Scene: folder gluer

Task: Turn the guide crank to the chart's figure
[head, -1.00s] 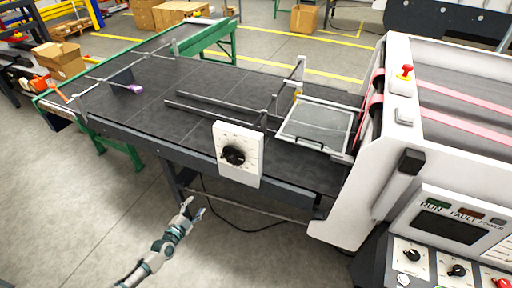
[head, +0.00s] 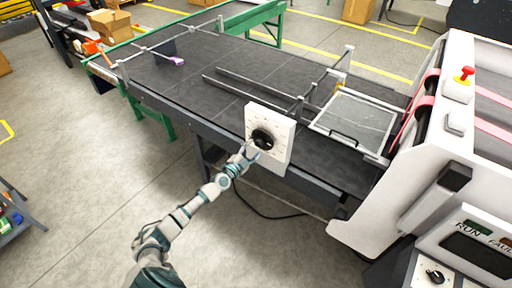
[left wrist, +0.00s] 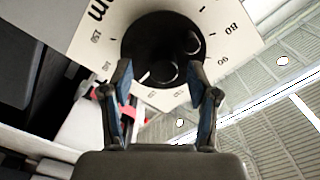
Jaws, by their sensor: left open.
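The guide crank is a round black knob (head: 262,139) on a white dial plate (head: 281,157) fixed to the side of the feed table. In the left wrist view the black knob (left wrist: 158,42) fills the top middle, with a white pointer line and a raised round handle. Printed figures such as 80, 90 and 150 and the letters "mm" ring it on the plate (left wrist: 95,36). My left gripper (head: 248,152) is at the knob's lower left. In the left wrist view its two fingers (left wrist: 162,88) are apart, pointing at the knob's lower part; contact is unclear. No chart is readable. My right gripper is not visible.
The dark feed table (head: 215,75) carries guide rails and a hinged clear cover (head: 355,120). The white machine housing (head: 400,195) with a red button (head: 464,75) stands at right. A black cable lies on the floor. Open floor (head: 90,190) lies at left.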

